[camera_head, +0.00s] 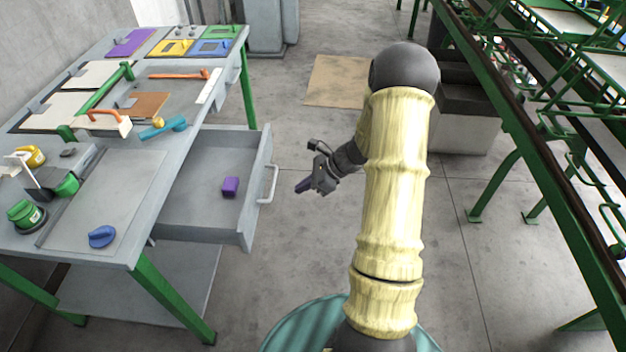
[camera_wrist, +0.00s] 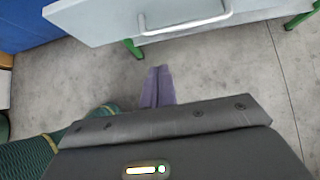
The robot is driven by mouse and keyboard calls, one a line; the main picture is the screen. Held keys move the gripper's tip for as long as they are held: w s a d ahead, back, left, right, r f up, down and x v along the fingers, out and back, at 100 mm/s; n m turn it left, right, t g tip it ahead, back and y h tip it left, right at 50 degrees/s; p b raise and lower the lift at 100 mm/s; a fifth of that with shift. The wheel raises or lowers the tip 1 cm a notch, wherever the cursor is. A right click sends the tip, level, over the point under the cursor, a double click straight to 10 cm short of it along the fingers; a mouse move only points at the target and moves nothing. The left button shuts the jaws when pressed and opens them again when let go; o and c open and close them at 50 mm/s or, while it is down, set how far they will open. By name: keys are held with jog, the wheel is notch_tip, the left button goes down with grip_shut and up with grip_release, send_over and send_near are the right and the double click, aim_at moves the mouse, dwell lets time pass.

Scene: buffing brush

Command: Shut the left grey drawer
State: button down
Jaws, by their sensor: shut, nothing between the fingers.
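The grey drawer (camera_head: 200,205) under the workbench stands pulled out to the right in the head view. A small purple block (camera_head: 230,187) lies inside it. Its light bar handle (camera_head: 269,184) is on the front panel. In the wrist view the drawer front (camera_wrist: 110,20) and its handle (camera_wrist: 185,22) show at the top. My gripper (camera_head: 303,186) is to the right of the handle, apart from it, with free space between. Its purple fingers (camera_wrist: 158,86) are closed together and empty, pointing toward the drawer front.
The grey workbench (camera_head: 140,165) with green legs carries tools, a blue knob (camera_head: 102,236) and coloured plates. A green metal rack (camera_head: 520,130) stands at the right. A brown mat (camera_head: 337,80) lies on the floor. The floor between bench and arm is clear.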

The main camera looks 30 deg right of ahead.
jog(key=w+a+f, duration=0.3)
jog(key=a, duration=0.2)
jog(key=shift+a, duration=0.25)
jog(key=shift+w, duration=0.1)
